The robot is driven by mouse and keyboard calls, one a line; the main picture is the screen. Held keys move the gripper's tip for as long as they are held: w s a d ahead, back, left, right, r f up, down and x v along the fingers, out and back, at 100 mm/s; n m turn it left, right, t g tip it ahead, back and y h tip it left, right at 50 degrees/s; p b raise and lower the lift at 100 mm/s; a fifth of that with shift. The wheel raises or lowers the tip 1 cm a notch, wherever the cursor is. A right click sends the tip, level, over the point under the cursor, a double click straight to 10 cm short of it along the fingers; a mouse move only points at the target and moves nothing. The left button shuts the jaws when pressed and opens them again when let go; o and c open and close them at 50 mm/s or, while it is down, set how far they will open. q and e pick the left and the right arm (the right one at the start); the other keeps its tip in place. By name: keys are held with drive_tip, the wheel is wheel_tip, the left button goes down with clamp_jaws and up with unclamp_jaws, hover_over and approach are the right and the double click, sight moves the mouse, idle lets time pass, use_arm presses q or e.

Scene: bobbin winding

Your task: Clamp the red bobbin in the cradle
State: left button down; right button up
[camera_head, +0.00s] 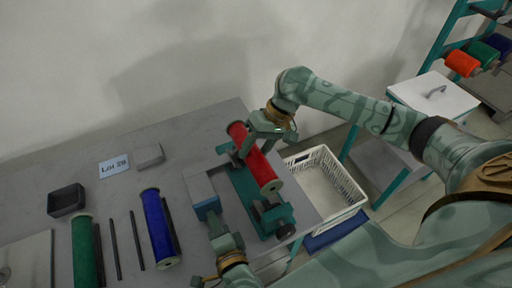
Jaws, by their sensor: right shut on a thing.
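The red bobbin (257,162) lies lengthwise over the teal cradle (246,190), tilted down toward the near right. I cannot tell whether it touches the supports at both ends. A dark knob (286,230) sticks out at the cradle's near end. My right gripper (262,135) is shut on the red bobbin near its far end. My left gripper (219,228) is low at the cradle's left, close to a grey block with a blue end (203,194). Its fingers are too small to tell whether they are open or touch the block.
On the grey table, a blue bobbin (157,225), a green bobbin (83,250), dark rods (115,248), a dark tray (66,200), a grey block (149,155) and a label card (113,166) lie left. A white basket (342,172) stands beyond the right edge. A rack (463,45) stands far right.

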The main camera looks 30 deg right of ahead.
sight(208, 208)
idle(0.4)
use_arm(q)
drive_tip(key=shift+r+x, duration=0.2)
drive_tip(key=shift+x, duration=0.7)
drive_tip(key=shift+r+x, duration=0.25)
drive_tip(key=shift+x, duration=0.6)
drive_tip(key=shift+r+x, duration=0.2)
drive_tip(key=shift+x, duration=0.7)
drive_tip(key=shift+w, duration=0.1)
use_arm(e)
drive_tip(key=shift+f, duration=3)
drive_tip(key=shift+f, duration=0.1)
drive_tip(key=shift+f, duration=1.25)
drive_tip(key=o, duration=1.2)
